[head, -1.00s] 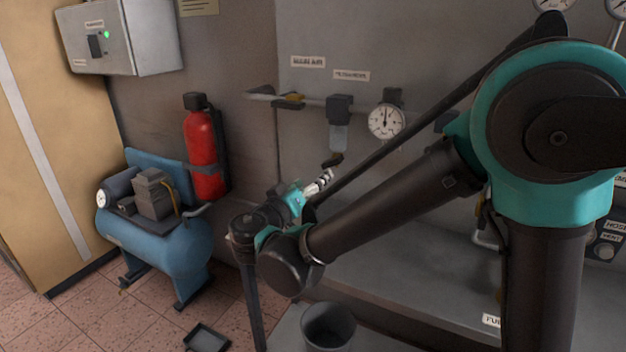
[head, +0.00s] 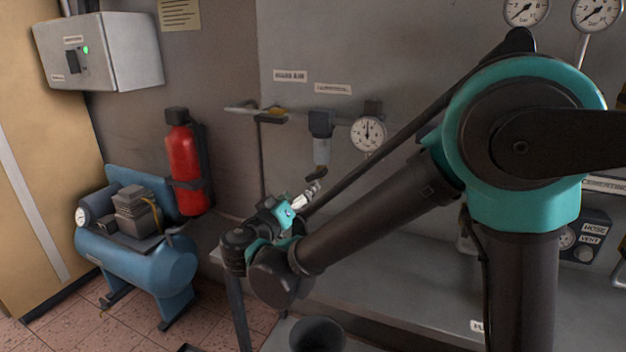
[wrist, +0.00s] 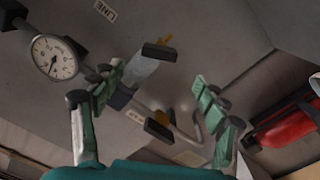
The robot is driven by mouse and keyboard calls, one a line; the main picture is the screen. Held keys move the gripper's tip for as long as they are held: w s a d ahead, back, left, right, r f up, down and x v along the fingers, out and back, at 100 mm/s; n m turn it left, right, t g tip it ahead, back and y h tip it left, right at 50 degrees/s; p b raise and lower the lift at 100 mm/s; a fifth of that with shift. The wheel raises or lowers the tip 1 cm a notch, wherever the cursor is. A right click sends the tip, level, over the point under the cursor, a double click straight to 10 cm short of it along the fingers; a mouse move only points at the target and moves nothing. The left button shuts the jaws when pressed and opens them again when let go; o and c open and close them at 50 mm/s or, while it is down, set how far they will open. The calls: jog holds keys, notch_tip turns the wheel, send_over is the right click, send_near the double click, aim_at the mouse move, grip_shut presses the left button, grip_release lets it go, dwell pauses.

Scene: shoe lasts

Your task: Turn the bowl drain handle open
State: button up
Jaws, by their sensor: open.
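The clear filter bowl (head: 321,150) hangs under a dark filter head on the wall pipe, left of a round gauge. A dark drain handle (head: 316,174) sits at its lower end. My gripper (head: 310,190) is just below the handle in the head view; whether it touches is unclear. In the wrist view the scene is turned over. The bowl (wrist: 140,72) and the dark drain handle (wrist: 159,51) lie beyond my open gripper (wrist: 158,76), with the handle between and past the spread fingertips. Nothing is held.
A gauge (head: 368,134) is close right of the bowl. A yellow-levered valve (head: 270,116) is on the pipe to the left. A red extinguisher (head: 184,168) and blue compressor (head: 140,262) stand further left. A grey bench (head: 400,275) runs below.

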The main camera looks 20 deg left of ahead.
aim_at(314, 177)
jog(key=w, duration=0.9)
jog(key=shift+w+d, duration=0.15)
jog(key=shift+d, duration=0.25)
jog(key=c, duration=1.2)
